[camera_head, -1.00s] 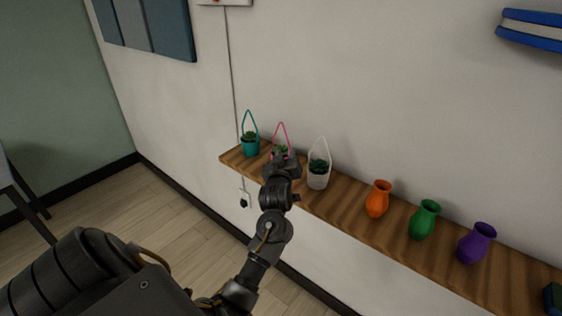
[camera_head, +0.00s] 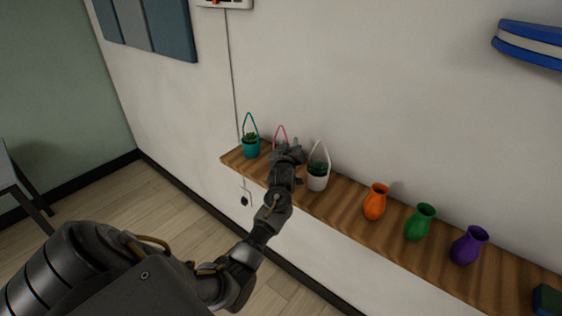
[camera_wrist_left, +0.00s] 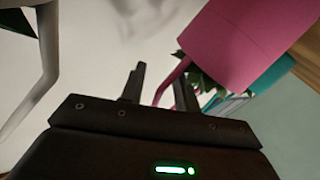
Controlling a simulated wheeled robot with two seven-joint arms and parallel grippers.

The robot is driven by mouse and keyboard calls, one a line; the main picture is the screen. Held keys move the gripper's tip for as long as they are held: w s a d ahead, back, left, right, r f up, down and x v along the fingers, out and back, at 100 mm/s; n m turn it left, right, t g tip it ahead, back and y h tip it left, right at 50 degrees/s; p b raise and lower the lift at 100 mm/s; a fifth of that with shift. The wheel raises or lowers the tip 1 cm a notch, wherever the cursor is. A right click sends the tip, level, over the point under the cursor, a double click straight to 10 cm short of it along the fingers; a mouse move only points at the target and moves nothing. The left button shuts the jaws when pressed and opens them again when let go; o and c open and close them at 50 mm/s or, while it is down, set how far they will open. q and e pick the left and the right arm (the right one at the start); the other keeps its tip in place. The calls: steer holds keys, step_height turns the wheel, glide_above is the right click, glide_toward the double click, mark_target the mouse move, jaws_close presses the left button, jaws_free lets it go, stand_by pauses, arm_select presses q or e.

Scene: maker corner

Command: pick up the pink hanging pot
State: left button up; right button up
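The pink hanging pot stands on the wooden shelf between a teal hanging pot (camera_head: 251,148) and a white one (camera_head: 318,178). In the head view only its thin pink handle (camera_head: 275,137) shows clearly; my left gripper (camera_head: 289,148) hides its body. In the left wrist view the pink pot (camera_wrist_left: 243,42) appears upside down at upper right, with green leaves at its rim. My left gripper's fingers (camera_wrist_left: 158,90) are apart there. The pink handle passes across the gap between them in the picture; I cannot tell its depth. My right gripper is in neither view.
The wooden shelf (camera_head: 345,197) runs along the wall. The white pot is close to the right of my left gripper. Orange (camera_head: 375,202), green (camera_head: 420,222) and purple (camera_head: 469,245) vases stand farther right. A blue-edged object (camera_head: 530,43) is on the wall at upper right.

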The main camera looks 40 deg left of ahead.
arm_select(q)
jaws_close()
stand_by(1.4)
